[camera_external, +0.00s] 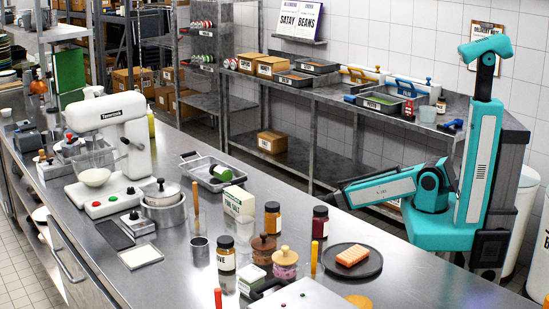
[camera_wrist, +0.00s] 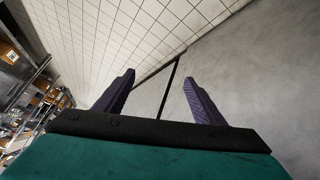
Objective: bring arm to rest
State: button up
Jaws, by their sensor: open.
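My gripper (camera_wrist: 159,78) shows in the wrist view with its two dark fingers spread well apart. Nothing is between the fingers. Behind them is a dark crossbar and the teal wrist housing. In the external view my teal arm stands at the right, beyond the counter's far edge. One link rises upright to a bent teal top, and another reaches left to a dark end. The fingers are not clear in that view.
The steel counter (camera_external: 170,270) carries a white mixer (camera_external: 119,130), jars, a metal tray (camera_external: 205,173) and a dark plate (camera_external: 374,265) with an orange block (camera_external: 352,255). A steel shelf (camera_external: 300,160) with boxes lines the tiled wall. White bins (camera_external: 518,205) stand at the right.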

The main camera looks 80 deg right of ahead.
jog(key=s+a+f+g+y, duration=0.1)
jog(key=s+a+f+g, duration=0.1)
jog(key=s+a+f, duration=0.3)
jog(key=s+a+f+n+g+y, duration=0.1)
jog(key=s+a+f+g, duration=0.2)
jog(key=a, duration=0.5)
jog(key=s+a+f+g+y, duration=0.1)
jog(key=s+a+f, duration=0.3)
jog(key=s+a, duration=0.15)
jog(key=s+a+f+n+g, duration=0.1)
jog(key=s+a+g, duration=0.2)
jog(key=s+a, duration=0.3)
jog(key=s+a+n+g+y+p, duration=0.1)
jog(key=s+a+g, duration=0.2)
jog(key=s+a, duration=0.4)
jog(key=s, duration=0.5)
jog(key=shift+f+y+p, duration=0.3)
jog(key=shift+f, duration=0.05)
